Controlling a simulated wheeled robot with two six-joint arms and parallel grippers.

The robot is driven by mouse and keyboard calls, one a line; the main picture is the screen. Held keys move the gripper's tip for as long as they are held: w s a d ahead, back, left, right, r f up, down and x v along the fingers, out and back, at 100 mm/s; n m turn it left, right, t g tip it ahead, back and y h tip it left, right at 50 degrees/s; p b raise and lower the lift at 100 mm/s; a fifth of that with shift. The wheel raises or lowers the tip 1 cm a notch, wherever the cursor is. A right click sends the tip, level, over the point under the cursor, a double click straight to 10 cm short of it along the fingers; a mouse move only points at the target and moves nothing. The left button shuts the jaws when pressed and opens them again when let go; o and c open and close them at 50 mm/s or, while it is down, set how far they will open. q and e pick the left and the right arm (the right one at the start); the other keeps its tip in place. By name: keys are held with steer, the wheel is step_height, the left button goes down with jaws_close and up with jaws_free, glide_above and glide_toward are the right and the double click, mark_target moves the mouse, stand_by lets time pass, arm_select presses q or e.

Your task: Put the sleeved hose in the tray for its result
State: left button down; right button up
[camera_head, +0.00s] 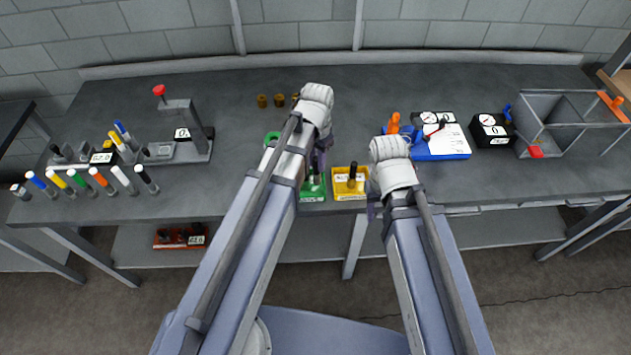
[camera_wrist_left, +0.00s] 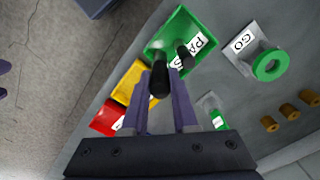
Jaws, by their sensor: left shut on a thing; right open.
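My left gripper (camera_wrist_left: 164,92) is shut on a black sleeved hose (camera_wrist_left: 159,78). In the left wrist view the hose's end overlaps the near edge of the green tray (camera_wrist_left: 163,32), labelled PASS; I cannot tell its height above it. Another dark piece (camera_wrist_left: 184,54) shows in that tray. In the head view the green tray (camera_head: 313,197) is just below my left gripper (camera_head: 318,165). The yellow tray (camera_head: 343,188) beside it holds a dark upright piece (camera_head: 352,177). A red tray (camera_wrist_left: 105,118) shows in the wrist view. My right gripper (camera_head: 374,212) is open at the bench's front edge.
A GO gauge with a green ring (camera_wrist_left: 270,65) and several brown pieces (camera_wrist_left: 287,110) lie behind the trays. At left stand a crimper with a red knob (camera_head: 160,92) and several coloured-tip hoses (camera_head: 99,181).

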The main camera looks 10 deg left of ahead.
mark_target(316, 175)
arm_select(q)
steer(key=shift+f+b, duration=0.85)
steer(key=shift+f, duration=0.6)
arm_select(e)
steer(key=shift+f, duration=1.5)
arm_select(q)
steer(key=shift+f, duration=0.15)
arm_select(e)
steer(key=shift+f, duration=0.1)
arm_select(q)
step_height(316, 175, down, 3)
steer(key=b, duration=0.3)
steer(key=shift+f+b, duration=0.2)
steer(key=shift+b, duration=0.15)
arm_select(e)
step_height(316, 175, down, 4)
steer(key=shift+r, duration=0.25)
arm_select(q)
steer(key=shift+f, duration=0.2)
steer(key=c, duration=1)
jaws_free()
arm_select(e)
steer(key=shift+f, duration=0.15)
arm_select(q)
steer(key=shift+r, duration=0.15)
